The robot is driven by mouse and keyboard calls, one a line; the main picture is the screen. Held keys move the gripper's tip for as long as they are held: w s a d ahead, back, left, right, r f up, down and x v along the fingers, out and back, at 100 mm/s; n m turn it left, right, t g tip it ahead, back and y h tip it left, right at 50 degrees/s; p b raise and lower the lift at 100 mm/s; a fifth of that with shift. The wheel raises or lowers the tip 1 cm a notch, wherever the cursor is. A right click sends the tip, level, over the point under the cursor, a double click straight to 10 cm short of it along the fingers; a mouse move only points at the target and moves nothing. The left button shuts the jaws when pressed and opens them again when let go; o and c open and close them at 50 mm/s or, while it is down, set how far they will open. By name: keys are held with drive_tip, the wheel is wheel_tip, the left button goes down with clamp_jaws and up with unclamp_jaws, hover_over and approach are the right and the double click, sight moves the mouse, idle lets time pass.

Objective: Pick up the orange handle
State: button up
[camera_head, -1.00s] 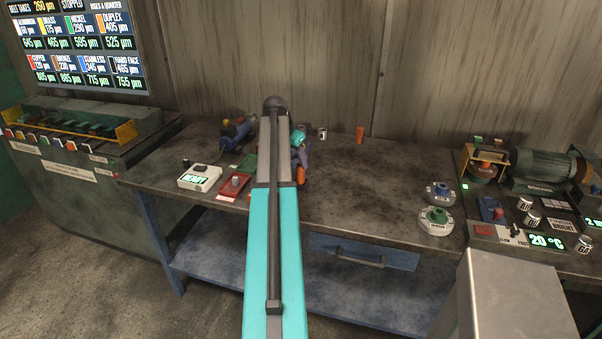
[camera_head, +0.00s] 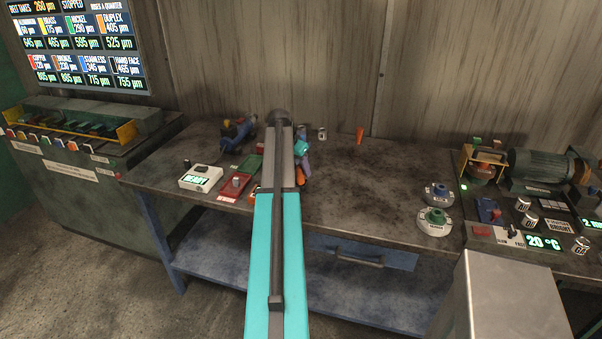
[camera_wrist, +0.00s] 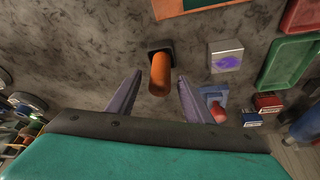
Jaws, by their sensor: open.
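The orange handle (camera_wrist: 159,76) stands out from a dark block (camera_wrist: 160,48) in the wrist view, with its rounded end towards me. My gripper (camera_wrist: 160,77) is open, with one purple finger on each side of the handle and a visible gap to both. I cannot tell from this view how deep the handle sits between the fingers. In the head view, the orange handle (camera_head: 299,175) shows just in front of my gripper (camera_head: 302,160), partly hidden by my arm.
A pale block with a purple patch (camera_wrist: 226,55) and a green tray (camera_wrist: 290,62) lie to the right in the wrist view. A blue piece with a red-orange knob (camera_wrist: 212,98) is near the right finger. The bench's right middle (camera_head: 370,185) is clear.

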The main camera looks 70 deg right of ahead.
drive_tip(key=shift+x, duration=1.1)
clamp_jaws()
drive_tip(key=shift+r, duration=0.2)
drive_tip(key=shift+r+b, duration=0.7)
drive_tip(key=shift+r, duration=0.75)
drive_tip(key=w+a+r+b, duration=0.1)
drive_tip(key=a+b, duration=0.3)
drive_tip(key=a, duration=1.2)
drive_tip(key=shift+w+r, duration=0.4)
